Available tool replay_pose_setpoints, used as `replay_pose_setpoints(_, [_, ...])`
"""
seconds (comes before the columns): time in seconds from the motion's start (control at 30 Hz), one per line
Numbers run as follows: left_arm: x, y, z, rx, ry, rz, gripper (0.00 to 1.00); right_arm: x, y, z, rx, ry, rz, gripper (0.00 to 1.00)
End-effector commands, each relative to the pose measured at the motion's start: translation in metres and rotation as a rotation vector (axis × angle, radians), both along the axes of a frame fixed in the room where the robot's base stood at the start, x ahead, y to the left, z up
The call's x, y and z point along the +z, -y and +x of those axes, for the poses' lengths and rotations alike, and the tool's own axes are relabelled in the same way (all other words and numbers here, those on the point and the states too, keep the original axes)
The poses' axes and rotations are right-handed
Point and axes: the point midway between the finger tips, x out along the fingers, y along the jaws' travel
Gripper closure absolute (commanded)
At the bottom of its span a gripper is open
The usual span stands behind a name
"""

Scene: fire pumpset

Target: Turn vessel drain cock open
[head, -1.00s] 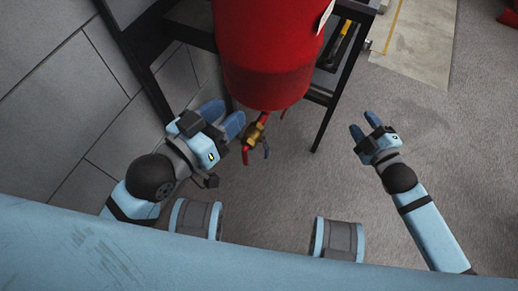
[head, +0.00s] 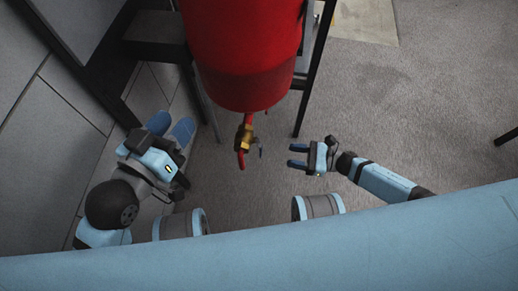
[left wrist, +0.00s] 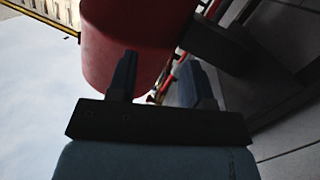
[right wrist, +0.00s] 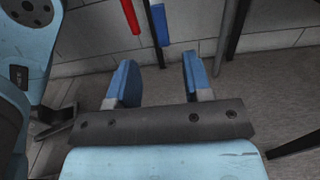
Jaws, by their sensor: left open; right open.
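The red vessel (head: 243,60) hangs at the top middle of the head view. Below its bottom is a brass drain cock (head: 244,136) with a red lever (head: 241,159) pointing down. In the right wrist view a red lever (right wrist: 130,17) and a blue lever (right wrist: 159,22) show at the top edge, beyond the fingertips. My right gripper (head: 290,156) is open and empty, right of the cock, fingers pointing at it, apart from it. My left gripper (head: 172,126) is open and empty, left of the cock. In the left wrist view the vessel (left wrist: 130,40) partly hides behind its fingers.
Dark frame legs (head: 309,95) stand beside the vessel on the right, with more on the left. A grey panelled wall (head: 50,110) runs along the left. The carpeted floor (head: 400,110) on the right is mostly clear.

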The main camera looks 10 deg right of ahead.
Motion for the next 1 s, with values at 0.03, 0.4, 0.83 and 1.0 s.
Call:
replay_pose_setpoints(0.03, [-0.004,0.000,0.000,0.001,0.002,0.003,0.54,-0.001,-0.012,0.004,0.001,0.002,0.004,0.54])
replay_pose_setpoints(0.4, [0.006,-0.006,0.011,0.004,0.121,0.059,0.54,-0.001,-0.081,0.027,0.000,-0.001,0.003,0.54])
replay_pose_setpoints(0.83, [0.009,-0.008,0.016,0.004,0.163,0.082,0.54,0.000,-0.102,0.033,-0.002,-0.004,0.001,0.54])
replay_pose_setpoints(1.0, [0.008,-0.008,0.016,0.004,0.159,0.082,0.54,0.000,-0.102,0.033,-0.002,-0.003,0.002,0.68])
